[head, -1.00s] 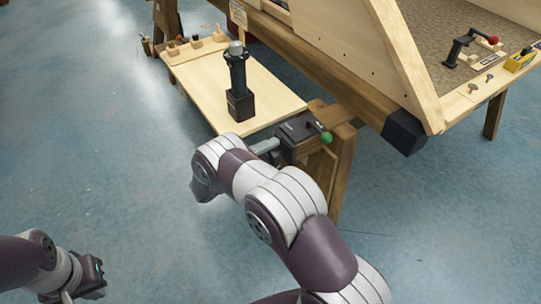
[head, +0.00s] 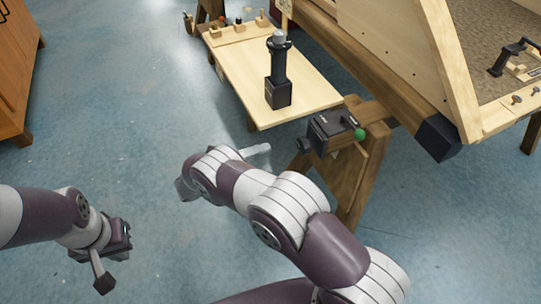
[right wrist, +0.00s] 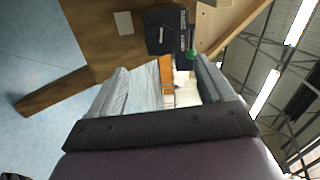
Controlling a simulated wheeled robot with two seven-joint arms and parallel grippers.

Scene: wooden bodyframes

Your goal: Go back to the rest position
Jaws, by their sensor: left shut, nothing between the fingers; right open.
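My left gripper (head: 104,262) is at the lower left of the head view, low over the blue floor, shut and empty. My right gripper is largely hidden behind its own arm in the head view; a pale finger (head: 257,149) shows beyond the wrist. In the right wrist view, the right gripper (right wrist: 163,85) is open, its two fingers wide apart with nothing held between them. The black box with a green knob (head: 333,130) is beyond the right gripper, apart from it in the head view.
A black upright tool (head: 279,70) stands on a light wooden shelf board (head: 235,75). A wooden trestle (head: 350,185) and large wooden frame (head: 395,50) occupy the right. An orange-brown cabinet (head: 18,70) stands far left. Open blue floor lies between cabinet and shelf.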

